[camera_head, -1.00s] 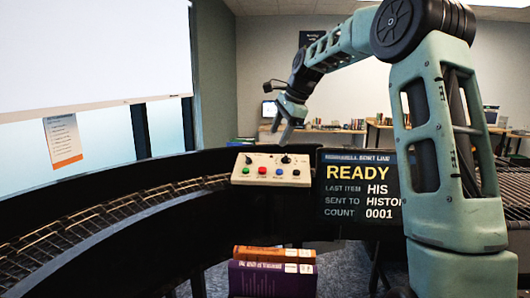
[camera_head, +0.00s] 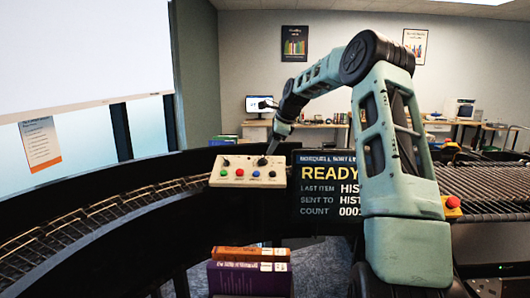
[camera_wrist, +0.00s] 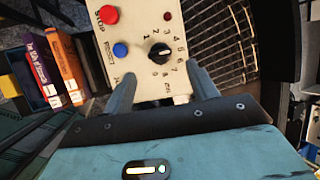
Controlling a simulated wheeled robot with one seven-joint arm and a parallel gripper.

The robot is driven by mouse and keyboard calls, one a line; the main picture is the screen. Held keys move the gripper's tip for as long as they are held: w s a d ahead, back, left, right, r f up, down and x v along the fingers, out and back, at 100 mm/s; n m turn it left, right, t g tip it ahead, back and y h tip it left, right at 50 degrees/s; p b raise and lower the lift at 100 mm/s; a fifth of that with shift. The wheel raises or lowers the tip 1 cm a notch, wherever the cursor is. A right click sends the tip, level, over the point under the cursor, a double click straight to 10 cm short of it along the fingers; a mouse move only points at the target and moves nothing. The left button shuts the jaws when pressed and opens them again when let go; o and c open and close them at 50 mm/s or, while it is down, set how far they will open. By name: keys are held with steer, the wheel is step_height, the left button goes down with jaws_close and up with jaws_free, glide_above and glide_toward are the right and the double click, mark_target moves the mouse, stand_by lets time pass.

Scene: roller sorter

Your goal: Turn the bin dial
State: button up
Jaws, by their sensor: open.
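The bin dial (camera_wrist: 159,53) is a black knob with a white pointer, ringed by numbers, on a cream control panel (camera_wrist: 117,48). My gripper (camera_wrist: 162,86) is open and empty. In the wrist view its fingers lie short of the dial, one to each side of its line, and do not grip it. In the head view my gripper (camera_head: 271,147) is just above the dial; whether it touches the panel I cannot tell.
A red button (camera_wrist: 107,15) and a blue button (camera_wrist: 120,50) are beside the dial. The display (camera_head: 325,190) reads READY, close right of the panel. A roller conveyor (camera_head: 60,225) curves at left. Books (camera_head: 248,277) stand below the panel. A red stop button (camera_head: 452,202) is at right.

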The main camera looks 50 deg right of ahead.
mark_target(265, 163)
steer(key=shift+p+x, duration=0.9)
steer(key=shift+x, duration=2.2)
steer(key=c, duration=1)
